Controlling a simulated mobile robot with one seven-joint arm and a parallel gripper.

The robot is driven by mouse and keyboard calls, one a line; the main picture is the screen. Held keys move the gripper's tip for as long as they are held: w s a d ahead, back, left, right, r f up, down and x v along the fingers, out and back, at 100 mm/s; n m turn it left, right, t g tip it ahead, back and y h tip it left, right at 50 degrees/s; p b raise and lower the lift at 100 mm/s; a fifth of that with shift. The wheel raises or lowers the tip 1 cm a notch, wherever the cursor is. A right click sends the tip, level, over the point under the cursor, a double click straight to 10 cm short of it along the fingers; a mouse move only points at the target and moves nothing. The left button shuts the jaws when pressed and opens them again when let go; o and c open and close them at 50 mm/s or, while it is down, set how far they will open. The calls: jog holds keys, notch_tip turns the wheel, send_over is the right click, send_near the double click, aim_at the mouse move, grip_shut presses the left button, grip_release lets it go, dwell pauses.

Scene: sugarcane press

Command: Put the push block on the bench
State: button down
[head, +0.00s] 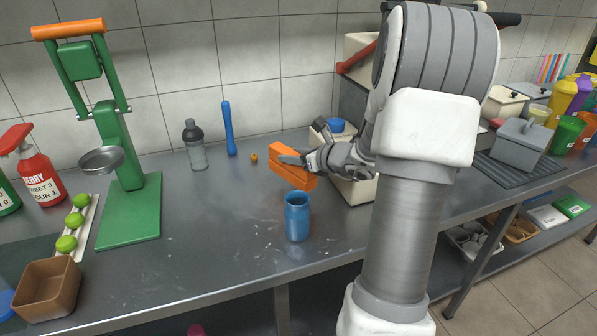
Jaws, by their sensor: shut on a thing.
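An orange push block (285,152) is held in my gripper (291,160), above the grey metal bench (190,235). The gripper is shut on the block, with its jaws reaching in from the right. The block appears raised off the bench surface, behind and above a blue jar. My arm hides part of the bench and the machine at the right.
A blue jar (297,216) stands just below the block in the picture. A green press (122,150) and brown box (48,287) are left. The bench's middle left is clear.

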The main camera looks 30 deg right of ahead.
aim_at(295, 168)
notch_tip(295, 168, down, 4)
jog(key=shift+f+b, duration=0.15)
jog(key=shift+b, duration=0.55)
jog(key=c, duration=0.9)
grip_release()
jog(key=shift+f, duration=0.15)
jog(key=o, duration=0.5)
jog(key=shift+r, duration=0.2)
jog(key=shift+s+d+r, duration=0.1)
jog(key=shift+s+r, duration=0.1)
jog(key=p+v, duration=0.2)
jog(key=v, duration=0.9)
jog(key=shift+s+p, duration=0.35)
jog(key=shift+p, duration=0.05)
